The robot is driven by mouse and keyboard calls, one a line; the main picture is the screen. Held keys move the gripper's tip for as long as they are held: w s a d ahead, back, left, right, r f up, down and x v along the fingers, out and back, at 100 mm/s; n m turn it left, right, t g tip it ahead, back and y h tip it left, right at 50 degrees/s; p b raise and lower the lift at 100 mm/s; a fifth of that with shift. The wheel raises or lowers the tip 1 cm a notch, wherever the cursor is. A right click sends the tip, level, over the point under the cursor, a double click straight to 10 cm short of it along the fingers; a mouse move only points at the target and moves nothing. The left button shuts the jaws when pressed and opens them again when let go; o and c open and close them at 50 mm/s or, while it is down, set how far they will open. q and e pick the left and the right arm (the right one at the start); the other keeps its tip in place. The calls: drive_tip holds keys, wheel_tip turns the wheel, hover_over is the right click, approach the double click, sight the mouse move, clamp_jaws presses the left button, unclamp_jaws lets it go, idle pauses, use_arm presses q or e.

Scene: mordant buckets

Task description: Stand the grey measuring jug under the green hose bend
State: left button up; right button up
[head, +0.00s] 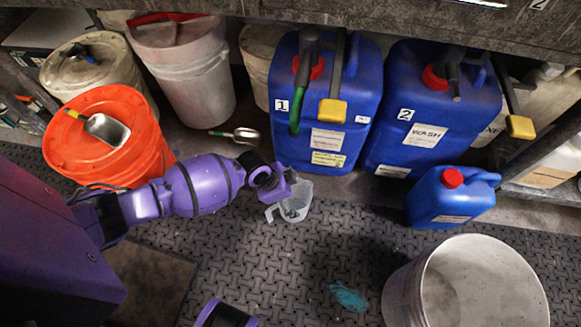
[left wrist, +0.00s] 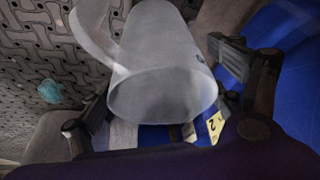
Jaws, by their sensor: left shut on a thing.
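The grey measuring jug (head: 296,204) is translucent, with its handle towards the left. My left gripper (head: 284,186) is shut on it. In the left wrist view the jug (left wrist: 165,60) sits between the two fingers (left wrist: 165,88) with its open mouth facing the camera. The green hose bend (head: 295,122) hangs from the black tap pipe of blue container 1 (head: 351,110), its end pointing down. The jug is in front of this container and lower in the picture than the hose end, apart from it. I cannot tell its height above the floor. My right gripper is out of view.
Blue container 2 (head: 399,102) stands to the right, with a small blue canister (head: 438,203) in front. An orange bucket (head: 95,150) is at left, a scoop (head: 240,134) behind my arm. A pale bucket (head: 410,290) and teal cloth (head: 348,296) are in front. The textured mat (head: 270,270) is otherwise open.

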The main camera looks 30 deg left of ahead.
use_arm(q)
drive_tip(key=shift+f, duration=0.15)
drive_tip(key=o, duration=1.5)
drive_tip(key=p+v, duration=0.5)
drive_tip(key=v, duration=0.6)
drive_tip(key=shift+s+a+r+p, duration=0.1)
drive_tip(key=shift+s+r+p, duration=0.1)
drive_tip(key=shift+r+p, duration=0.35)
